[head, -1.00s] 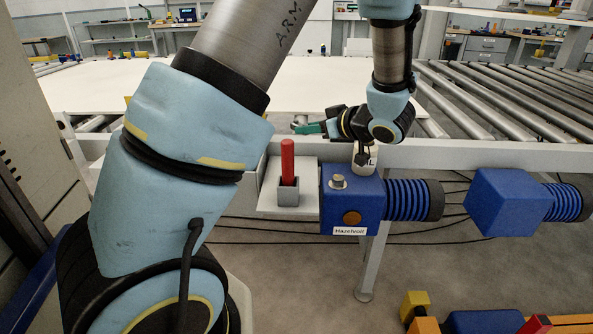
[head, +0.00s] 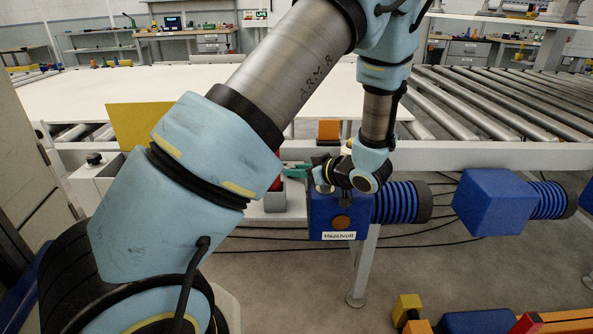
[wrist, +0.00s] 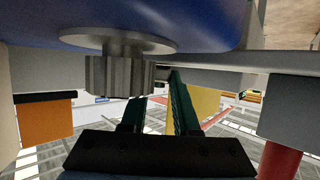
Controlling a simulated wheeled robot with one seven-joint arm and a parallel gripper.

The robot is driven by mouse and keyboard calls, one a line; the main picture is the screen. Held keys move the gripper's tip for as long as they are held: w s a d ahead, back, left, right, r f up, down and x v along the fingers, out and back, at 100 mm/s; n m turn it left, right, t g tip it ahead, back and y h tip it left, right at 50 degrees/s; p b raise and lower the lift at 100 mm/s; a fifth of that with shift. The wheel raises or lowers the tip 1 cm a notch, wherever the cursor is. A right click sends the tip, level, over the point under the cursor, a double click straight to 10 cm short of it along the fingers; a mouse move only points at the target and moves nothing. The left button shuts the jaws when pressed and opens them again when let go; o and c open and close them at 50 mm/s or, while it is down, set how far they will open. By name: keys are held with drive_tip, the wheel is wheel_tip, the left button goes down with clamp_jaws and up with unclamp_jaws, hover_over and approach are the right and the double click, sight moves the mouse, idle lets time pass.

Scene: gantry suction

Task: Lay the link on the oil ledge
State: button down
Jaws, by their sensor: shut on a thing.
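My gripper (head: 298,169) is low over the blue Hazelvolt box (head: 341,222), its green fingers pointing left. In the wrist view the green fingers (wrist: 160,108) lie close together behind a knurled metal knob (wrist: 120,75) on the blue box. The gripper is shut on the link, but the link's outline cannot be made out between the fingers. A pale grey ledge (head: 262,217) lies left of the blue box, below the fingers. I see no label that marks it as the oil ledge.
An orange block (head: 328,131) is behind the gripper, a yellow panel (head: 138,126) at left. Ribbed blue hose (head: 400,202) runs right.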

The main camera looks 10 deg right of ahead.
drive_tip(key=shift+f, duration=0.1)
drive_tip(key=c, duration=0.7)
unclamp_jaws()
drive_tip(key=shift+o, duration=0.2)
drive_tip(key=shift+r, duration=0.25)
drive_tip(key=v, duration=1.2)
drive_tip(key=shift+f, duration=0.15)
drive_tip(key=shift+w, duration=0.1)
